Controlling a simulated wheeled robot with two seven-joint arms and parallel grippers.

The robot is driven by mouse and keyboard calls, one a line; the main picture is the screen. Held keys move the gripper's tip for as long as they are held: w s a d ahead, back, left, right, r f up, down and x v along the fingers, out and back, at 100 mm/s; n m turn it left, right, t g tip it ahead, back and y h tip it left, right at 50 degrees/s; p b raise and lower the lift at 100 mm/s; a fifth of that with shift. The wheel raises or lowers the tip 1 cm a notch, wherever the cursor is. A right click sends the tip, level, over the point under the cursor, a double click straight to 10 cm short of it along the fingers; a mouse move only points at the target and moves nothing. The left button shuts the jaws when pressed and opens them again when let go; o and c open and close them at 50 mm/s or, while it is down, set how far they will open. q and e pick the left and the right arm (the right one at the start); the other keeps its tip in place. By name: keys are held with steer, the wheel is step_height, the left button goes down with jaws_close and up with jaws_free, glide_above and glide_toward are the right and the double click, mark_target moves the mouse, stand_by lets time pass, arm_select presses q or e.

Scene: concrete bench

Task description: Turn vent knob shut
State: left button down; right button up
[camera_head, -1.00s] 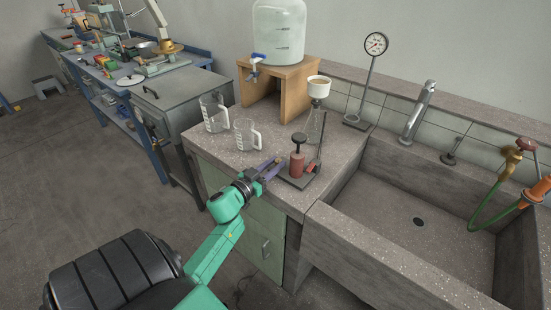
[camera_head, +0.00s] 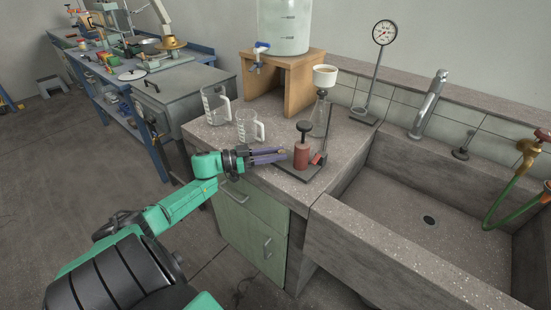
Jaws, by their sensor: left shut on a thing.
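A red pump cylinder (camera_head: 302,157) with a black plunger handle (camera_head: 304,126) stands upright on a dark base plate (camera_head: 300,172) on the bench. My left gripper (camera_head: 284,155) reaches in from the left, level and low, with its fingertips at the left side of the red cylinder. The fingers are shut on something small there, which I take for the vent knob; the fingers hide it. How far the knob is turned cannot be seen. My right gripper is not in view.
Two glass beakers (camera_head: 249,127) stand behind the gripper. A flask with a white funnel (camera_head: 325,76) stands behind the pump. A dial gauge (camera_head: 384,33) is at the back, a wooden stand (camera_head: 271,90) holds a clear tank (camera_head: 285,22), and a stone sink (camera_head: 420,205) lies right.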

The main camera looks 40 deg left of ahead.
arm_select(q)
steer(key=shift+d+f, duration=0.1)
steer(key=c, duration=1)
jaws_free()
steer(key=shift+o, duration=0.4)
steer(key=shift+w, duration=0.15)
steer(key=v, duration=1.4)
steer(key=shift+a, duration=0.25)
